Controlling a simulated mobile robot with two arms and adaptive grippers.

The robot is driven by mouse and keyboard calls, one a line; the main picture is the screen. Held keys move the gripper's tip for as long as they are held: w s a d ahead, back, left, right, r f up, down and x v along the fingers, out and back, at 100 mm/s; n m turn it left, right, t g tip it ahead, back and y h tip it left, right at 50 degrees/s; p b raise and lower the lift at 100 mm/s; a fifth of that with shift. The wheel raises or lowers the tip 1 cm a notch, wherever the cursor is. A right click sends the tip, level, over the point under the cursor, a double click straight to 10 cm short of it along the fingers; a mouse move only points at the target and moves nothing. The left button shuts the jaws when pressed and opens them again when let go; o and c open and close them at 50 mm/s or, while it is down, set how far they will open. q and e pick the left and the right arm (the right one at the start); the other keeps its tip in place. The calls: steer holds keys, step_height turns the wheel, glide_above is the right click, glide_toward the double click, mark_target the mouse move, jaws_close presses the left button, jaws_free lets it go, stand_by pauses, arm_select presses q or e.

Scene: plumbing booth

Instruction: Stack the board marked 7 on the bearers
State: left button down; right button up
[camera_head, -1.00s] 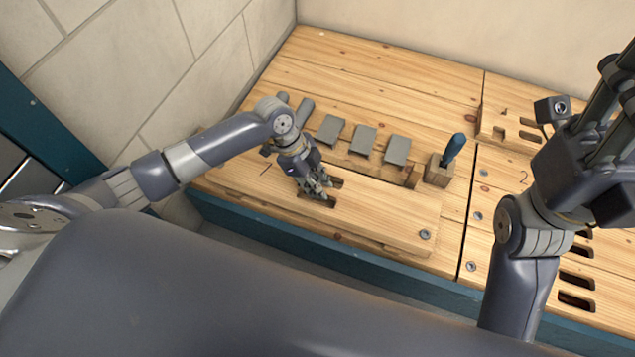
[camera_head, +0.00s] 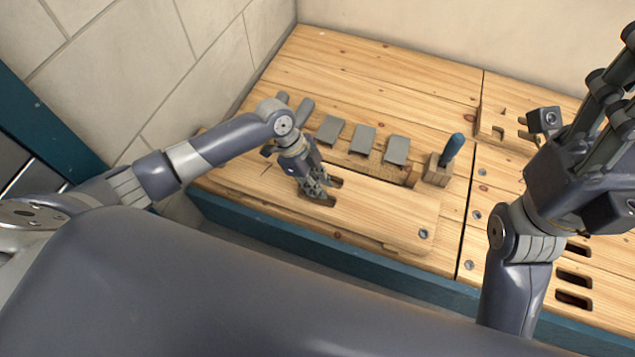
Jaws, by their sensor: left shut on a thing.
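A long pale wooden board (camera_head: 385,212) lies along the front of the bench, with cut-out slots near its middle and a round metal fitting near its right end. A small dark mark shows near its left end, too small to read surely as a 7. My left gripper (camera_head: 318,198) points down into the slots and is shut on the board. The board sits over lower wood that shows as a strip at its front right edge; I cannot tell which parts are the bearers. My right gripper (camera_head: 608,110) is raised at the right, partly cut off, its fingertips unclear.
Several grey plates (camera_head: 363,139) stand in a row behind the board. A wooden block (camera_head: 437,170) with a blue-handled tool (camera_head: 453,147) is right of them. A slotted wooden piece (camera_head: 497,125) lies at the back right. Walls close the back and left.

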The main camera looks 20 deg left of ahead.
arm_select(q)
steer(key=c, duration=1.5)
jaws_free()
steer(key=shift+c, duration=0.2)
steer(key=shift+o, duration=0.6)
